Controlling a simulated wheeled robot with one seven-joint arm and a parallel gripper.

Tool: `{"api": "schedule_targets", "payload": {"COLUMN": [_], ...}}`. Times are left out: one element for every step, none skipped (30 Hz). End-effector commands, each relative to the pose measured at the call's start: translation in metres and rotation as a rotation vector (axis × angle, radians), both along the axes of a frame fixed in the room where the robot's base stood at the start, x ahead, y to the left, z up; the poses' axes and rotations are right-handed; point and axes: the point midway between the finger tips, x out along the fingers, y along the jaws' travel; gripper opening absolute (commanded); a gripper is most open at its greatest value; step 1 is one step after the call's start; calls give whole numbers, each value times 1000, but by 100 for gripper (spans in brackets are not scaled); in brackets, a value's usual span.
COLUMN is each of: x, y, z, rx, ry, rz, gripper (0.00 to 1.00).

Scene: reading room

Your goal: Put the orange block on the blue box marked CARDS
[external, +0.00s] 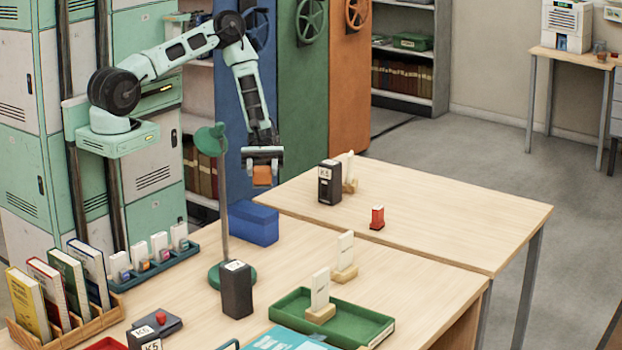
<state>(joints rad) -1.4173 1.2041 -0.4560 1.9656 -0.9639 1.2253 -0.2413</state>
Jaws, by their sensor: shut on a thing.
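My gripper (262,160) is shut on the orange block (262,176) and points down, with the block showing below it. The block is in the air above a blue box (253,223) on the near table, close to the table's back edge. A gap shows between the block and the box in the external view. The box's marking cannot be read from here, and the green lamp's post hides part of its left side.
A green lamp (212,139) stands just left of the box. A dark block (237,289) stands in front. A green tray (375,324) holds a white card in a stand. A dark K5 block (329,182) and a red item (377,218) stand on the right table (480,215).

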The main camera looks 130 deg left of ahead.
Motion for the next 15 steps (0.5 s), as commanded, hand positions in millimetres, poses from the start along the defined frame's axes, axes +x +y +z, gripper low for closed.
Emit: {"api": "schedule_targets", "payload": {"x": [-11,-16,-22,-26,-30,-34,-37,-39,-41,-42,-43,-44,-44,-44,-44], "y": [3,4,5,6,6,7,7,8,8,8,8,8,8,8,8], "z": [16,18,20,22,23,24,25,25,25,24,23,20,17,13,7], "rx": [-3,-3,-3,-3,-2,-1,-1,-1,-1,0,0,1,1,1,1], "ry": [4,3,4,5,5,4,5,5,5,4,4,5,5,5,5], "rz": [26,39,54,64,72,82,88,94,99,102,104,106,107,107,107], "gripper": [22,22,22,22,22,22,22,22,22,22,22,22,22,22,22]}}
